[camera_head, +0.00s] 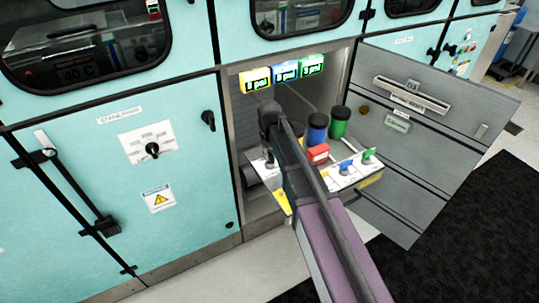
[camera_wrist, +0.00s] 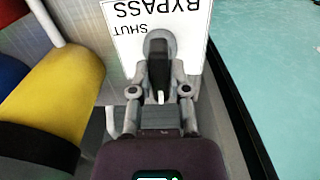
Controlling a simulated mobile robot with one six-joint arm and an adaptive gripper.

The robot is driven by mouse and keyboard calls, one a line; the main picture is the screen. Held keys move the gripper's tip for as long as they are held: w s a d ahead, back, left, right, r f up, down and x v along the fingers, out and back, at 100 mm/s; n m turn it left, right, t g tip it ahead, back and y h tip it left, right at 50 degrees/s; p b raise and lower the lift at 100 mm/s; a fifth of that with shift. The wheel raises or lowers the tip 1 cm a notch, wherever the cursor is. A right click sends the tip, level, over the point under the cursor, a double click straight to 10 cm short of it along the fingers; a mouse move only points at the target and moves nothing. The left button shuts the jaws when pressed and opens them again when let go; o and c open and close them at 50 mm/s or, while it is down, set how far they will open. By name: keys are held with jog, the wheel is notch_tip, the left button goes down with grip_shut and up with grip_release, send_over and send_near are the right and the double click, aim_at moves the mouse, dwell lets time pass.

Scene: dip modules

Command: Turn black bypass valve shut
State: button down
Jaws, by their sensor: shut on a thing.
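The black bypass valve handle (camera_wrist: 158,68) shows in the wrist view, set in a round grey mount (camera_wrist: 158,37). Behind it is a white sign (camera_wrist: 116,14), upside down in this view, with the words BYPASS and SHUT. My gripper (camera_wrist: 160,80) has a finger on each side of the handle and is shut on it. The handle lies roughly along the picture's vertical. In the head view my arm reaches into the open cabinet bay and hides the valve.
A yellow cylinder (camera_wrist: 55,85) stands close left of my gripper in the wrist view. In the head view, blue (camera_head: 317,128) and green (camera_head: 339,122) canisters stand behind a white valve panel (camera_head: 345,178). An open grey door (camera_head: 425,130) bounds the bay on the right.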

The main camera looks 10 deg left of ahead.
jog(key=m, duration=0.4)
jog(key=shift+m, duration=0.3)
jog(key=m, duration=0.4)
jog(key=shift+m, duration=0.3)
jog(key=m, duration=0.4)
jog(key=shift+s+m, duration=0.1)
jog(key=shift+m, duration=2.1)
jog(key=c, duration=0.6)
grip_release()
